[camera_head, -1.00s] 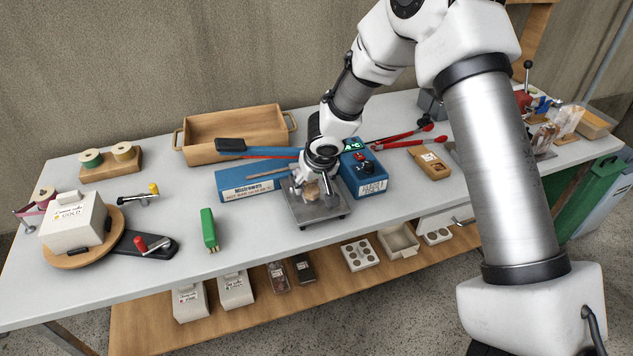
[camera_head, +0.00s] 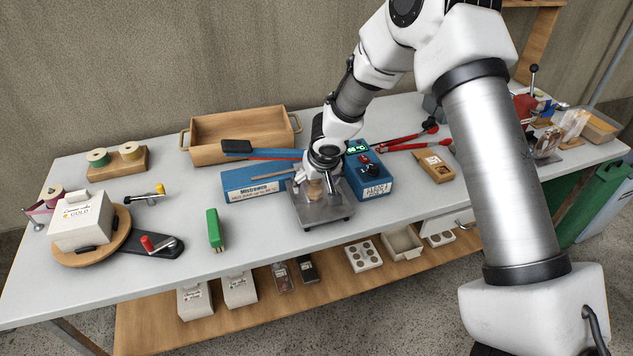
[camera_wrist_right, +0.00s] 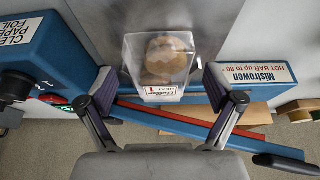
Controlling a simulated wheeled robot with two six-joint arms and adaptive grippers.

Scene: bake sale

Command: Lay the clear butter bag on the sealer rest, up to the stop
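The clear butter bag (camera_wrist_right: 160,62) shows in the right wrist view, with round tan pieces inside and a white and red label at its end near the sealer's bar. In the head view the bag (camera_head: 314,190) is over or on the metal sealer rest (camera_head: 327,214), partly hidden by my right gripper (camera_head: 321,182). In the wrist view my right gripper (camera_wrist_right: 158,82) has its fingers apart, one on each side of the bag, with visible gaps. I cannot tell whether the bag touches the stop. My left gripper is not in view.
The blue sealer body (camera_head: 252,184) and its control box (camera_head: 372,186) flank the rest, with the black-handled arm (camera_head: 237,146) behind. A wooden tray (camera_head: 238,131) stands further back.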

